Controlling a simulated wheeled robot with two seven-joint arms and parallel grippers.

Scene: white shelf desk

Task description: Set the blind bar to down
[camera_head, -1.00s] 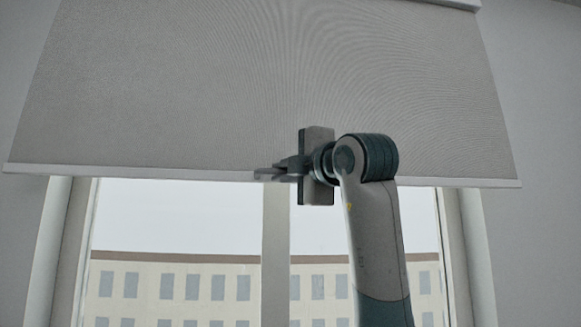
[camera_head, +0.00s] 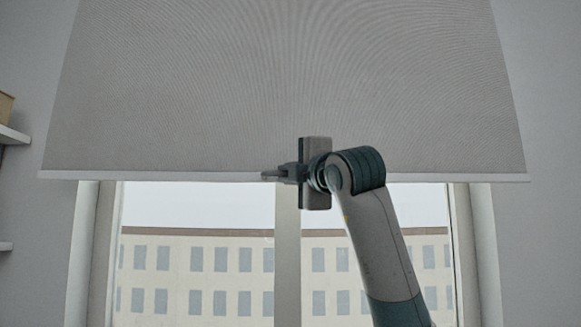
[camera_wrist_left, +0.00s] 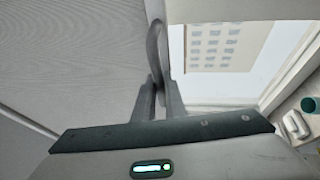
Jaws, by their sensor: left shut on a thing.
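The grey roller blind (camera_head: 290,85) hangs over the upper part of the window. Its pale blind bar (camera_head: 150,175) runs along the lower edge, nearly level. My left gripper (camera_head: 272,175) is shut on the bar near its middle, with the arm coming up from below. In the left wrist view the left gripper (camera_wrist_left: 158,92) pinches the bar's edge, with the blind's fabric (camera_wrist_left: 70,60) filling the left side. My right gripper is not in view.
The window (camera_head: 200,215) below the bar shows a building outside. Pale shelves (camera_head: 12,134) stand at the far left, one with a brown item. In the left wrist view a teal cup (camera_wrist_left: 309,103) and a white object (camera_wrist_left: 293,125) sit at the lower right.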

